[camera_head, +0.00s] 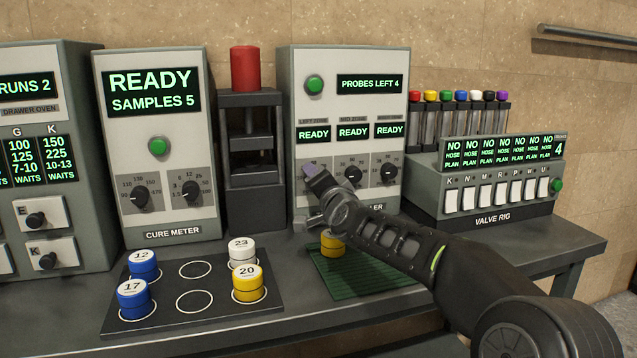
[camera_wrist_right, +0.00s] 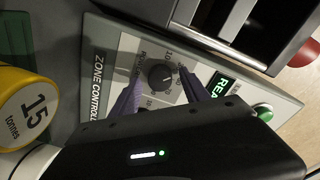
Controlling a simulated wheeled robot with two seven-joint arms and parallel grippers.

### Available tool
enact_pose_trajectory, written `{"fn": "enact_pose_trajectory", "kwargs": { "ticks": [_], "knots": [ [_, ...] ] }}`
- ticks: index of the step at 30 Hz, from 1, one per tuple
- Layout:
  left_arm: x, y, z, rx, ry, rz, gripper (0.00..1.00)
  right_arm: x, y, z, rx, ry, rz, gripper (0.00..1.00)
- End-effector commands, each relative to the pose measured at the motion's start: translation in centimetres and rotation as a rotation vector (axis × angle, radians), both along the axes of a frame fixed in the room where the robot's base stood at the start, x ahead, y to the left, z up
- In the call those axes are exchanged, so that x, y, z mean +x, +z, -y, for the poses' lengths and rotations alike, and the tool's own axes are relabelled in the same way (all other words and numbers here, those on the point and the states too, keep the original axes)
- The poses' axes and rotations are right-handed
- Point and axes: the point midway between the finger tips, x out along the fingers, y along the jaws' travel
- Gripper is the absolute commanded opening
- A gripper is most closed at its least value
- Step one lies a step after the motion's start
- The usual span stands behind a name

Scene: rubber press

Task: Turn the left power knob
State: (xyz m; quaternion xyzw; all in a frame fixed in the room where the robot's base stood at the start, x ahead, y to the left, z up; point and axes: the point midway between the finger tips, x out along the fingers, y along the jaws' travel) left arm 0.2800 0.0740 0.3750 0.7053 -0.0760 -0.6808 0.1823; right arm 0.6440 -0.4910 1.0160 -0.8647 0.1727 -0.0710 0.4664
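The zone controller (camera_head: 289,130) is a pale box with three black power knobs below three READY displays. My right gripper (camera_head: 313,192) is in front of its left knob and hides that knob in the head view. In the right wrist view the left knob (camera_wrist_right: 161,75) is black and round with a white pointer mark. The purple fingers of my right gripper (camera_wrist_right: 160,90) are open, one on each side of this knob, with a visible gap to each. Whether the fingertips reach the knob's depth is unclear. My left gripper is not in view.
The mid knob (camera_head: 353,174) and right knob (camera_head: 388,171) are close on the right. A yellow sample (camera_head: 333,244) stands on the green mat (camera_head: 365,280) below. The press (camera_head: 252,205) with a red top is at left, the valve rig (camera_head: 487,195) at right.

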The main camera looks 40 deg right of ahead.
Motion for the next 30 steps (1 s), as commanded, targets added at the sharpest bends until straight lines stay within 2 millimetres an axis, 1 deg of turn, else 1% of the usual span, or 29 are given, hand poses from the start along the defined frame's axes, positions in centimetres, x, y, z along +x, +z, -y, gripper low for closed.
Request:
{"fn": "enact_pose_trajectory", "kwargs": {
  "ticks": [7, 11, 14, 21, 24, 27, 30],
  "knots": [
    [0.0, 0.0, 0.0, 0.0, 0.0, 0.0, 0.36, 0.0, 0.0, 0.0, 0.0, 0.0, 0.0, 0.55],
    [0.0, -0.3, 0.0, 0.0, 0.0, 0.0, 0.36, -0.7, 0.0, -0.3, -0.002, 0.0, 0.001, 0.55],
    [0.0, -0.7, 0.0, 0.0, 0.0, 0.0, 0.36, -1.7, 0.1, -0.7, -0.004, 0.0, 0.001, 0.55],
    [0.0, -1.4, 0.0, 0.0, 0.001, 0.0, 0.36, -5.4, 0.2, -2.1, -0.003, 0.0, 0.001, 0.55],
    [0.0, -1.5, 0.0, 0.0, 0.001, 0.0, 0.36, -6.6, 0.3, -2.6, -0.001, 0.001, 0.001, 0.55],
    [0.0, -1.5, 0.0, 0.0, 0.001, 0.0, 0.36, -7.1, 0.3, -2.8, 0.0, 0.001, 0.001, 0.55],
    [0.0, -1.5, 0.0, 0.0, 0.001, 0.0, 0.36, -7.3, 0.3, -2.9, 0.0, 0.0, 0.0, 0.55]
  ]
}}
